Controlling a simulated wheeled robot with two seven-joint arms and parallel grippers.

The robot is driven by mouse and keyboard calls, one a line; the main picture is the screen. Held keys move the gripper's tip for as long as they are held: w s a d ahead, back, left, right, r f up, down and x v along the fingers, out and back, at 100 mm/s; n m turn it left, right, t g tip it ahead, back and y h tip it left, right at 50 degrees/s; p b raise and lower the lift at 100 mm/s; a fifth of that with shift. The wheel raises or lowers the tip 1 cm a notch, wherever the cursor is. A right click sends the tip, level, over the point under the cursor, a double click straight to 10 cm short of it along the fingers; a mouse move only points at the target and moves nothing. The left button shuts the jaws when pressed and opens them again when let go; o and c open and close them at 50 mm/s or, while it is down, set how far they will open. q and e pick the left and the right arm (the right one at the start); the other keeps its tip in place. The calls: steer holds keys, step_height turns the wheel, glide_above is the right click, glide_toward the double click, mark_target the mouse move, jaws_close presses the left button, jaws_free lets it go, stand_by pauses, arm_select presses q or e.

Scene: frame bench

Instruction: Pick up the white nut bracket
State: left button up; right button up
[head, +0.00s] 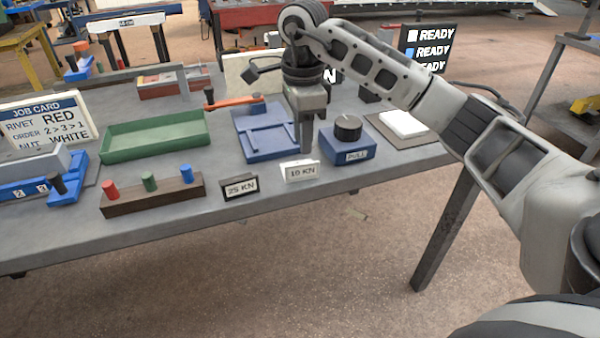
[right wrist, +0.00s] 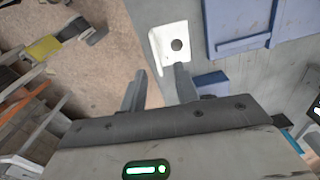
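The white nut bracket (head: 300,172) appears to be the small white piece marked 10 KN at the near edge of the bench. In the right wrist view the bracket (right wrist: 160,46) shows a flat face with a round dark hole and a raised lip. My right gripper (head: 307,146) points down just behind it, between the blue fixture and the blue PULL box. In the right wrist view my right gripper (right wrist: 159,75) has its fingers apart with nothing between them. One fingertip overlaps the bracket's edge there; contact cannot be told. My left gripper is out of view.
A black 25 KN piece (head: 240,187) stands left of the bracket. The blue PULL box (head: 347,147) with its black knob is to the right. The blue fixture (head: 262,145) lies behind. A peg block (head: 152,198) and green tray (head: 153,139) are further left.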

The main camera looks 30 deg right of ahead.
mark_target(305, 164)
steer(key=f, duration=0.4)
steer(key=f+p, duration=0.1)
steer(key=f, duration=0.2)
steer(key=shift+s+d+f, duration=0.1)
steer(key=shift+s, duration=0.25)
jaws_close()
